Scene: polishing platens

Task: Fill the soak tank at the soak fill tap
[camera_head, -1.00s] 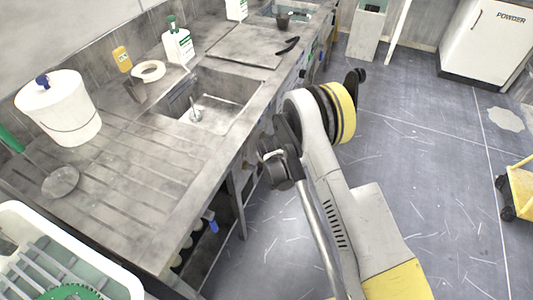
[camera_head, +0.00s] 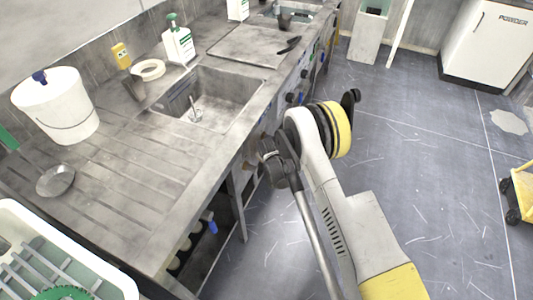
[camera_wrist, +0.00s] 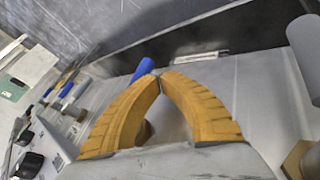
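My gripper (camera_wrist: 160,77) shows in the wrist view with its two yellow fingers closed to a point, their tips meeting. A blue handle-like part (camera_wrist: 145,67) is just beyond the tips; I cannot tell whether they touch it. A round brownish part lies behind the fingers, partly hidden. In the head view my gripper is out of sight behind the arm and counter edge. A sink basin (camera_head: 235,90) is set in the counter, with a small upright metal fitting (camera_head: 196,110) in it. No label identifies the soak tank or its fill tap.
A blue piece (camera_head: 209,224) shows under the front edge. A yellow cart (camera_head: 520,190) stands right; the floor between is open.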

